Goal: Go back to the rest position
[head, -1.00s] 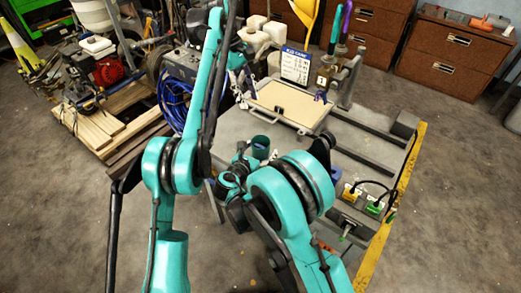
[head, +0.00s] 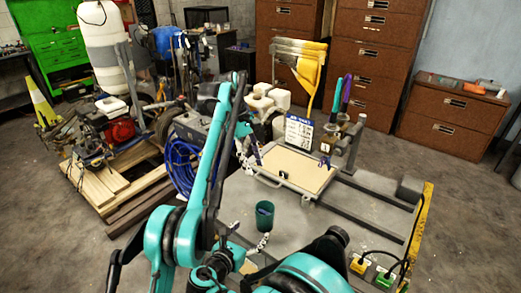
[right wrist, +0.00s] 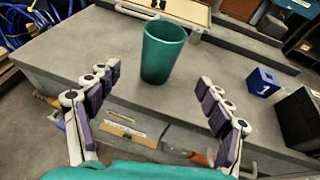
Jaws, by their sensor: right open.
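A dark green cup (head: 264,216) stands upright on the grey workbench (head: 232,202), near its left edge. In the right wrist view the cup (right wrist: 163,52) stands just beyond my right gripper (right wrist: 158,80), in line with the gap between its fingers. That gripper is open, with nothing between its spread purple-padded fingers. In the head view my right gripper (head: 247,236) is low at the bench edge, partly hidden by my arms. My left gripper (head: 248,158) is higher, by the left side of the tan board; its fingers are too small to read.
A tan board (head: 297,170) lies on the bench, with a white sign (head: 299,131) behind it. Blue hose (head: 183,165) and a wooden pallet (head: 118,190) are left of the bench. Open floor lies at lower left.

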